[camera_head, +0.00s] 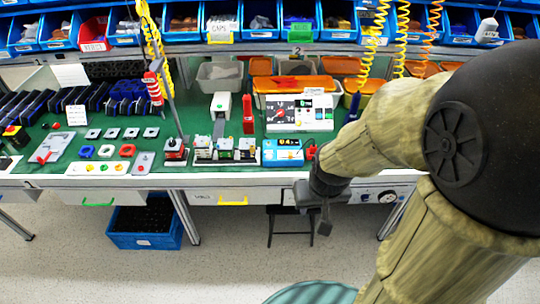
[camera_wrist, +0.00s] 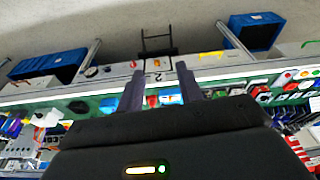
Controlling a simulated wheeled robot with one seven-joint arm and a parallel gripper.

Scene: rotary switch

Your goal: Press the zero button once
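A small blue box with a lit yellow display (camera_head: 283,152) stands near the front edge of the green bench top. Behind it is a white panel (camera_head: 300,113) with a round dial, a dark display and small coloured buttons. No button marked zero can be read on either. My gripper (camera_head: 322,215) hangs in front of the bench, below its front edge, to the right of the blue box and apart from it. In the wrist view, which looks inverted, the two fingers of my gripper (camera_wrist: 160,70) are spread with nothing held between them.
A red knob (camera_head: 311,152) sits right of the blue box. Several small switch units (camera_head: 226,150) stand to its left. Coiled yellow cables (camera_head: 371,45) hang over the bench. A stool (camera_head: 290,220) and blue crate (camera_head: 146,225) are below. Floor ahead is partly clear.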

